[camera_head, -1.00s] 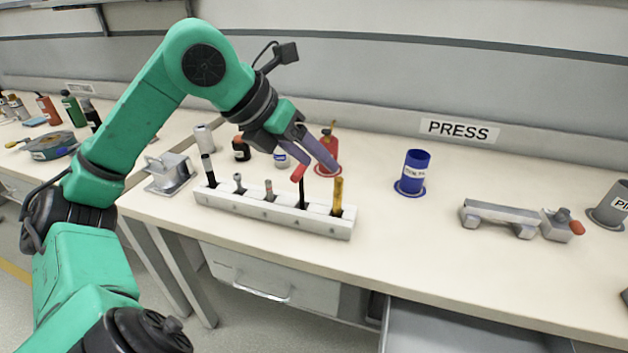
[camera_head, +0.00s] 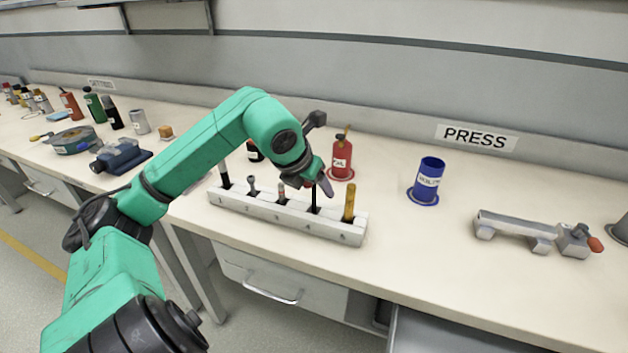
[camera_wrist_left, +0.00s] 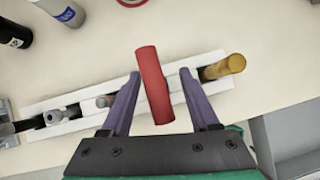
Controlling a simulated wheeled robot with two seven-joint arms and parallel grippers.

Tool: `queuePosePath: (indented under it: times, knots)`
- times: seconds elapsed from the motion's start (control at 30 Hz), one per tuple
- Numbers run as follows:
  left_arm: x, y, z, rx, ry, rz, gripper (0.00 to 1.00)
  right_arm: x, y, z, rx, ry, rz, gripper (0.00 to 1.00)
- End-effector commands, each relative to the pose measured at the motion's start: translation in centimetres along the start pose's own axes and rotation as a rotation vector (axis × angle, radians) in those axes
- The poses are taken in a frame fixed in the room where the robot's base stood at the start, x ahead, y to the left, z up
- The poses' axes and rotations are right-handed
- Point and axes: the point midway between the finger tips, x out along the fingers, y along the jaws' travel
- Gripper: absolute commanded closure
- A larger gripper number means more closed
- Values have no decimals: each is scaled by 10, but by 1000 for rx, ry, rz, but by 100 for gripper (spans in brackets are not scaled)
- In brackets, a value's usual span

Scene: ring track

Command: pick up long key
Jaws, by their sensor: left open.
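The white rack (camera_head: 285,216) holds several upright tools in numbered slots on the bench. A tool with a red handle (camera_wrist_left: 154,84) and a thin black shaft (camera_head: 314,197) stands in slot 4. I take it as the long key, though no label confirms this. My left gripper (camera_head: 322,188) is over that slot, pointing down. In the left wrist view, its purple fingers (camera_wrist_left: 160,80) are open, one on each side of the red handle, with gaps visible. In the head view the gripper hides most of the handle. My right gripper is not in view.
An amber-handled tool (camera_head: 349,203) stands close by in slot 5. Behind are a red oil bottle (camera_head: 341,160) and a blue container (camera_head: 428,180). A grey press fixture (camera_head: 530,232) sits at right. The bench front between rack and fixture is clear.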

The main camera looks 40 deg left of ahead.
Motion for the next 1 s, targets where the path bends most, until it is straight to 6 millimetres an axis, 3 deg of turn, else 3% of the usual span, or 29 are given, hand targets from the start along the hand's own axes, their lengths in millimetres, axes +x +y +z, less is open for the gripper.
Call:
queuePosePath:
  times: [0.13, 0.3, 0.77, 0.87, 1.0]
  knots:
    - [0, 0, 0, 0, 0, 0, 39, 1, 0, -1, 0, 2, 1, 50]
    - [0, 0, 0, 0, 0, 0, 100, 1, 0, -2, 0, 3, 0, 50]
    - [-10, 0, 7, 2, -2, 1, 100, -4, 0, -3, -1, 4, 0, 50]
    - [-26, 1, 17, 2, -5, 3, 100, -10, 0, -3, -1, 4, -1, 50]
    - [-67, 2, 44, -1, -7, 7, 100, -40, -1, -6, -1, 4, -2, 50]
